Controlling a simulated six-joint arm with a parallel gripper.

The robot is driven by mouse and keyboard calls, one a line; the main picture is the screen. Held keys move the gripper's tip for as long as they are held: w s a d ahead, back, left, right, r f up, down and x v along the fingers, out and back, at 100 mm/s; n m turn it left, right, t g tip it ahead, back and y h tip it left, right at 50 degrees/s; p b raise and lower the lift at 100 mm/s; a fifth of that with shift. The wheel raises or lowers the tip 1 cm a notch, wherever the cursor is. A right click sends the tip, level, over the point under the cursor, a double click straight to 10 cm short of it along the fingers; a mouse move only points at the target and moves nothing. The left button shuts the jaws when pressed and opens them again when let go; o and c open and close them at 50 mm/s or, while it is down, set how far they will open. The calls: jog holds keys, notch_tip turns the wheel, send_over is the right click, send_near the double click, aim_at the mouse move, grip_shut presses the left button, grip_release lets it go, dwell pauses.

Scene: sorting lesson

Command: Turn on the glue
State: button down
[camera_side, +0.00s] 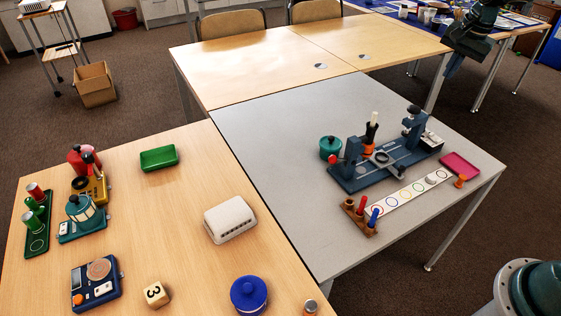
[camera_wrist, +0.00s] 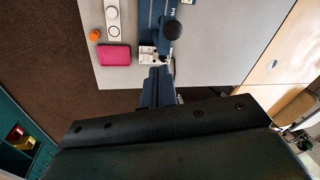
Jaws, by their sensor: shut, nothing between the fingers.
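No label marks the glue, and I cannot tell which device it is. On the wooden table, a red pot on a yellow base (camera_side: 90,188) stands behind a teal lantern-like device (camera_side: 80,215). A dark blue panel (camera_side: 96,285) with a round disc lies in front. On the grey table stands a long dark blue machine (camera_side: 385,170), with a white control part (camera_side: 432,139) at its right end; that part shows in the wrist view (camera_wrist: 147,52). My gripper (camera_side: 449,73) is shut and empty, high beyond the grey table's far right; its fingers (camera_wrist: 158,74) show in the wrist view.
The grey table's left is clear.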

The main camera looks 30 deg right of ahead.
aim_at(432, 134)
jog(key=w+d+f+m, duration=0.1)
jog(key=d+f+m, duration=0.3)
jog(key=d+f, duration=0.7)
jog(key=shift+w+g, duration=0.25)
jog(key=shift+g, duration=0.15)
jog(key=shift+a+f, duration=0.1)
jog(key=shift+f, duration=0.15)
jog(key=f, duration=0.4)
jog(key=w+f, duration=0.1)
jog(key=f, duration=0.4)
jog(key=w+f, duration=0.1)
jog(key=f, duration=0.3)
jog(key=shift+f, duration=0.25)
jog(key=shift+w+f, duration=0.15)
jog(key=shift+f, duration=0.2)
jog(key=shift+s, duration=0.25)
